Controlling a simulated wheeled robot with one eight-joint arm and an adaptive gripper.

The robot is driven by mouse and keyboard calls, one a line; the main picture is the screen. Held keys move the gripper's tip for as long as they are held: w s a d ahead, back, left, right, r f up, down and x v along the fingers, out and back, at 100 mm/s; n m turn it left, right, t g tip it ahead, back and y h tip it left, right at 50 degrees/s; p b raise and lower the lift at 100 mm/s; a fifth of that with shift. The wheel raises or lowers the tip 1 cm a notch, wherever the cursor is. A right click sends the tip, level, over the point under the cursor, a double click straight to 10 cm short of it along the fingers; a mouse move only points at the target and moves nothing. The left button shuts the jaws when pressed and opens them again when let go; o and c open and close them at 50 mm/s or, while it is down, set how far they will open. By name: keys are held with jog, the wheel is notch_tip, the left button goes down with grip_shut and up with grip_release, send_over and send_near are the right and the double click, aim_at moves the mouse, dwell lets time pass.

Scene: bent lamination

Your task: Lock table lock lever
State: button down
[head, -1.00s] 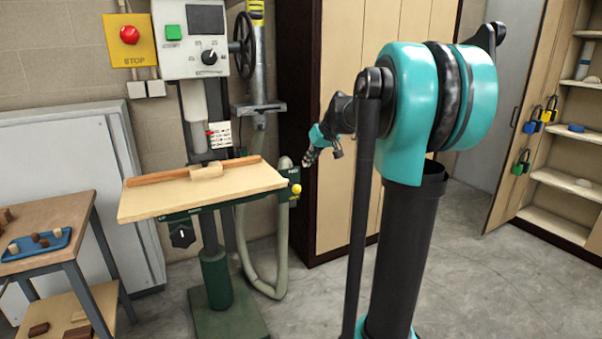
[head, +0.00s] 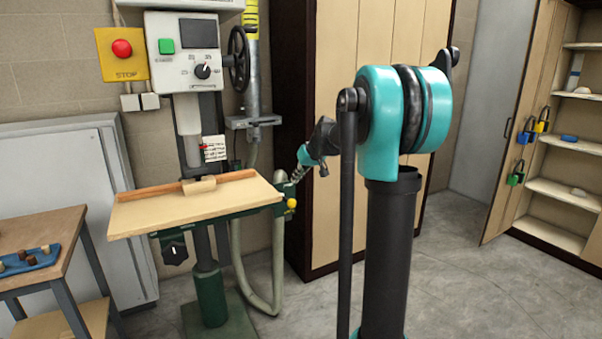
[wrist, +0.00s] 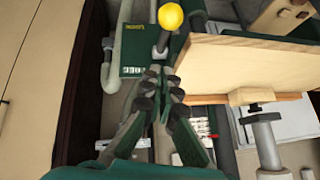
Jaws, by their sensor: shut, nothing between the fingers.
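The table lock lever has a round yellow knob (head: 291,203) at the right end of the drill press table (head: 200,212). In the wrist view, the yellow knob (wrist: 171,16) sits at the top on a short metal stem. Beside it is a green plate (wrist: 135,50) with upside-down lettering that appears to read LOCK and FREE. My gripper (wrist: 162,82) is shut and empty, with its fingertips just short of the stem's lower end; I cannot tell if they touch it. In the head view, my gripper (head: 291,180) is beside the table end, just above the knob.
The wooden table edge (wrist: 245,75) is close on the right in the wrist view. A pale hose (head: 257,265) hangs beside the press. A tall cabinet (head: 345,120) stands behind my arm. A side table (head: 45,235) holds a blue tray at left.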

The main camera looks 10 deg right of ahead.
aim_at(286, 199)
jog(key=shift+w+a+f, duration=0.15)
jog(key=shift+a+f, duration=0.1)
jog(key=shift+f, duration=0.85)
jog(key=shift+w+a+f, duration=0.15)
jog(key=shift+a+f, duration=0.15)
jog(key=shift+f, duration=0.8)
jog(key=shift+w+a+f, duration=0.15)
jog(key=shift+a+f, duration=0.1)
jog(key=shift+f, duration=0.85)
jog(key=shift+f, duration=0.1)
